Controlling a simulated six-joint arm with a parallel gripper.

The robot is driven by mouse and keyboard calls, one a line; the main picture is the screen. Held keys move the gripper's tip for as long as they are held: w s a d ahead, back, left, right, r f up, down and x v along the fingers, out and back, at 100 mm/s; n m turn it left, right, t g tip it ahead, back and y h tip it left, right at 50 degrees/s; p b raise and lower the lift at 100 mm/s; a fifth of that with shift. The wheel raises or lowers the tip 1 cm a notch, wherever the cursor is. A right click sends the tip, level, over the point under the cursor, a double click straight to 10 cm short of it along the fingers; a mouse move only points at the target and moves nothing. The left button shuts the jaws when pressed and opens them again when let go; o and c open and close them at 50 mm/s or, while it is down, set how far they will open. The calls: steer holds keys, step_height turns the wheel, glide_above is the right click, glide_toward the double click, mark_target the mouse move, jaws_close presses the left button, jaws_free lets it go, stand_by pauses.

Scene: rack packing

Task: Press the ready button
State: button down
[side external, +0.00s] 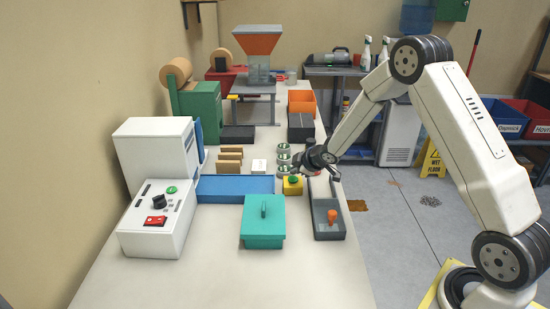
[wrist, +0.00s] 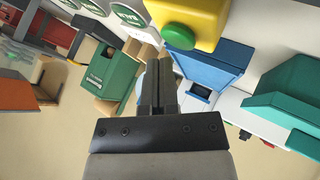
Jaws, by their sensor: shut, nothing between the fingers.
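A small yellow box (side external: 293,188) with a green push button (side external: 293,179) on top sits on the table, right of the blue tray. In the wrist view the yellow box (wrist: 205,18) and its green button (wrist: 179,36) are at the top, just beyond and right of my fingertips. My gripper (side external: 297,166) is close above and behind the button in the side view. Its fingers (wrist: 158,68) are shut with nothing between them. I cannot tell any contact with the button; a gap shows in the wrist view.
Stacked cans (side external: 284,156) stand right behind the yellow box, close to my gripper. A blue tray (side external: 235,189), a teal lidded box (side external: 263,228) and a grey bin (side external: 328,226) lie around it. A white machine (side external: 157,219) with its own green button stands at left.

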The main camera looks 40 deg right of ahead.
mark_target(296, 179)
steer(key=shift+r, duration=2.6)
steer(key=shift+s, duration=0.1)
steer(key=shift+s+a+r, duration=0.1)
steer(key=shift+s+a, duration=0.1)
steer(key=shift+a, duration=0.05)
steer(key=s+a+m+g, duration=0.2)
steer(key=s+a, duration=0.2)
steer(key=s, duration=0.4)
steer(key=s+a+r+m+g, duration=0.1)
steer(key=s+a+m+g, duration=0.1)
steer(key=s+a, duration=0.3)
steer(key=s+a+m+g, duration=0.2)
steer(key=s+a+m, duration=0.2)
steer(key=s, duration=0.9)
steer(key=shift+a+r+g, duration=0.2)
steer(key=shift+a+g, duration=0.1)
steer(key=shift+a, duration=0.45)
steer(key=shift+s, duration=0.1)
